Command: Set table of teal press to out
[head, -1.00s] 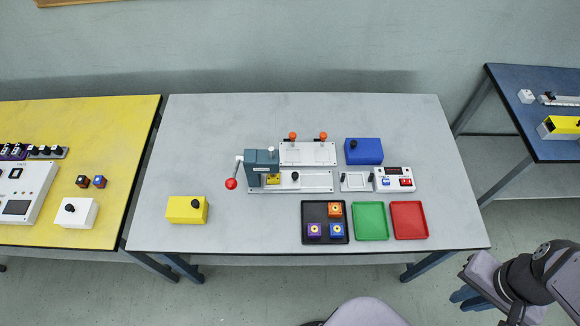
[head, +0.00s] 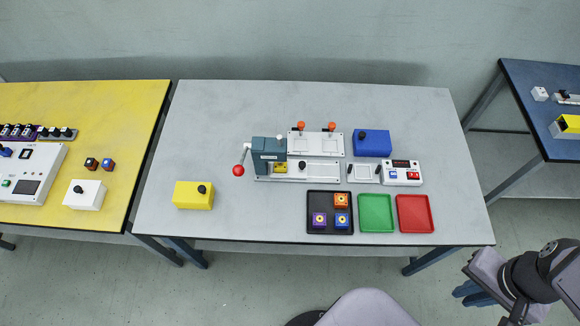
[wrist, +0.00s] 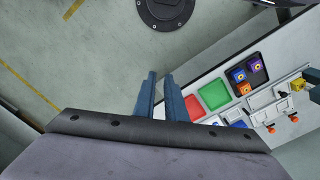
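The teal press (head: 268,155) stands at the middle of the grey table, with a red-knobbed lever (head: 239,169) on its left. Its table, a white sliding plate (head: 315,171) with a dark knob, lies on a rail to the right of the press. A small yellow block (head: 280,168) shows under the press head. My gripper (head: 466,293) is at the lower right of the head view, off the table and far from the press. In the wrist view its two blue fingers (wrist: 160,92) are apart with nothing between them.
A black tray (head: 330,230) holds orange, purple and blue blocks. Green (head: 376,213) and red (head: 415,213) trays lie beside it. A yellow box (head: 193,195), blue box (head: 371,143) and white device (head: 401,173) stand nearby. The front left of the grey table (head: 240,220) is clear.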

